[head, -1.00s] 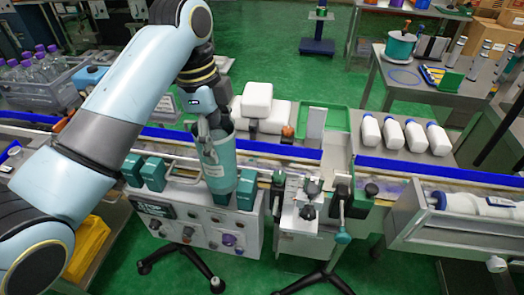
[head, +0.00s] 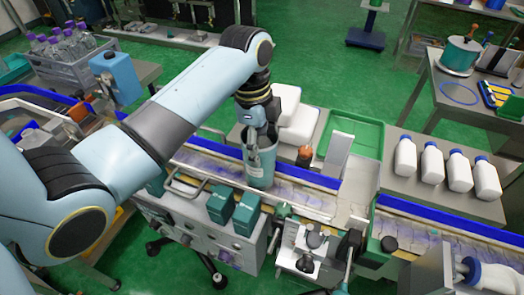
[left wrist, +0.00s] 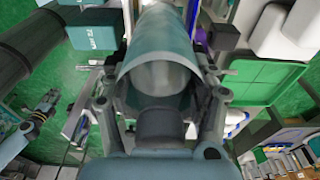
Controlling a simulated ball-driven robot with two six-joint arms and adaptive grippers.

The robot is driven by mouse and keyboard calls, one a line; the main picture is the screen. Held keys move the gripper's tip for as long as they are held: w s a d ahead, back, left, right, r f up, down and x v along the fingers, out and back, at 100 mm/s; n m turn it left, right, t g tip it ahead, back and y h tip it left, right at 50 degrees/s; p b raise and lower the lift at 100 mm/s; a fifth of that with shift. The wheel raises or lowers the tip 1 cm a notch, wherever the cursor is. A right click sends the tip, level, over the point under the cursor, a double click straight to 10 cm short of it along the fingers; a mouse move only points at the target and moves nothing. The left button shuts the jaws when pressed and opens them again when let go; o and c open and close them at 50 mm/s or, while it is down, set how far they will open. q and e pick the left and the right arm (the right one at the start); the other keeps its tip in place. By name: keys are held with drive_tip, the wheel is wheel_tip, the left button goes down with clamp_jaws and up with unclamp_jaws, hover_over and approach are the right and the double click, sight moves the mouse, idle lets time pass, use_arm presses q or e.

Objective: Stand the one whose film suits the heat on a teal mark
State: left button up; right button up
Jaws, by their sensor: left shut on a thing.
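My left gripper (head: 259,136) is shut on a teal cup-shaped container (head: 261,167) with a pale label. It holds it roughly upright over or on the conveyor belt (head: 310,197), behind the teal blocks; I cannot tell whether its base touches. In the left wrist view the teal container (left wrist: 158,48) sits between the two fingers (left wrist: 163,98), its open, hollow end toward the camera. No film type or heat setting is readable. I cannot make out a teal mark. My right gripper is not in view.
Teal blocks (head: 222,204) and a metal rail edge the belt's near side. Beyond it are white containers (head: 292,122) and a green tray (head: 368,130). White blue-capped bottles (head: 432,165) stand at right. Purple-capped bottles fill a crate (head: 80,72) at left.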

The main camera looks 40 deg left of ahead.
use_arm(q)
wheel_tip(320, 180, down, 3)
drive_tip(key=shift+r, duration=0.2)
drive_tip(key=o, duration=1.2)
drive_tip(key=shift+s+f, duration=0.1)
drive_tip(key=shift+f, duration=0.05)
drive_tip(key=o, duration=0.5)
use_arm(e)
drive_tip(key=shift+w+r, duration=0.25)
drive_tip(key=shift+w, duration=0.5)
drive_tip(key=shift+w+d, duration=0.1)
use_arm(q)
drive_tip(key=shift+a+r, duration=0.1)
drive_tip(key=shift+r, duration=0.45)
drive_tip(key=r, duration=0.3)
drive_tip(key=r+b, duration=0.1)
drive_tip(key=r, duration=0.3)
drive_tip(key=a+r, duration=0.1)
drive_tip(key=r, duration=0.3)
drive_tip(key=shift+s+a, duration=0.1)
drive_tip(key=shift+s, duration=0.1)
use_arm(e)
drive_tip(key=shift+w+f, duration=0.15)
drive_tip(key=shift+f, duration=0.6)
